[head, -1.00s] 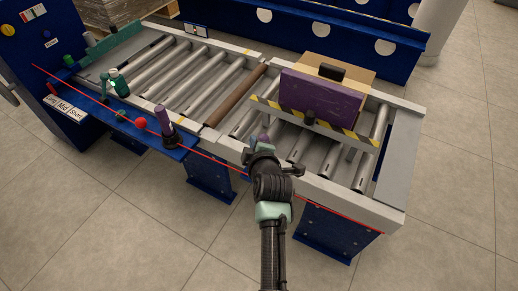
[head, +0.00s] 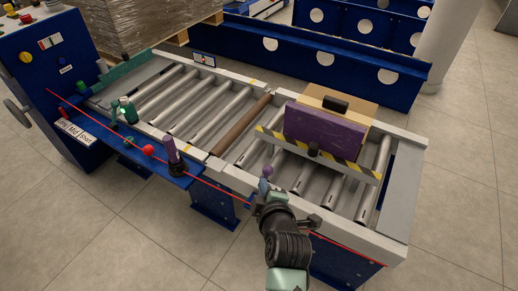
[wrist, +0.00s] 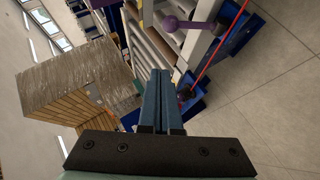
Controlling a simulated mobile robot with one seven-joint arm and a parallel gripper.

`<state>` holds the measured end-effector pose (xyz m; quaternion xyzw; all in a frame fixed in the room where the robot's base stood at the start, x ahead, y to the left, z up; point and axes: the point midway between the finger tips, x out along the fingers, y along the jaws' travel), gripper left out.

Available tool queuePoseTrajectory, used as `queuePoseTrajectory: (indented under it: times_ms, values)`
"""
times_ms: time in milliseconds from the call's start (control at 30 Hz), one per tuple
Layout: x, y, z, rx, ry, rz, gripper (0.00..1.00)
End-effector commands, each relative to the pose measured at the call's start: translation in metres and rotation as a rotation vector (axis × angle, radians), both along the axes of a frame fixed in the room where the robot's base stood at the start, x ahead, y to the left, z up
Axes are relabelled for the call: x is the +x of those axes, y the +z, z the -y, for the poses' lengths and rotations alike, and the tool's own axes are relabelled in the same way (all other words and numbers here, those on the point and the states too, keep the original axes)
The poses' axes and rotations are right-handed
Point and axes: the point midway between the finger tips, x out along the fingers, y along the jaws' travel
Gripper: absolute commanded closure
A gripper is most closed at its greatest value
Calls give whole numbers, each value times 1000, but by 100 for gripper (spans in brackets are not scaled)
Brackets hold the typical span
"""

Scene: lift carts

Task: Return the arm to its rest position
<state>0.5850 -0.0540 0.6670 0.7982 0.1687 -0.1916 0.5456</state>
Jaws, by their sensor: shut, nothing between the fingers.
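My gripper (head: 262,189) is in front of the roller conveyor's near side rail (head: 235,178) in the head view, on my dark arm rising from the bottom. In the wrist view its two blue fingers (wrist: 160,73) lie together, shut, with nothing between them. A purple ball-topped lever (head: 267,171) shows just above the gripper in the head view. The same lever (wrist: 170,23) stands beyond the fingertips in the wrist view, apart from them. My gripper partly hides the front rail.
A purple box (head: 323,130) and a cardboard box (head: 365,105) stand on the rollers behind a striped bar (head: 330,160). A blue control cabinet (head: 45,75) is at left, a wrapped pallet load (head: 150,20) behind. The tiled floor (head: 130,240) in front is clear.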

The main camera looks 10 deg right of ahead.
Motion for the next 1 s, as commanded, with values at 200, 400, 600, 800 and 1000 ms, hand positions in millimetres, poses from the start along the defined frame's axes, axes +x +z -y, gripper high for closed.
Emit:
queuePoseTrajectory:
  times_ms: [200,400,600,800,1000]
  values:
    - [3,6,0,5,-4,11,100]
    - [27,93,-3,110,-74,175,100]
    - [35,246,-15,355,-143,463,100]
    - [-3,395,-33,674,-122,749,100]
    - [-85,524,-49,1047,12,1006,100]
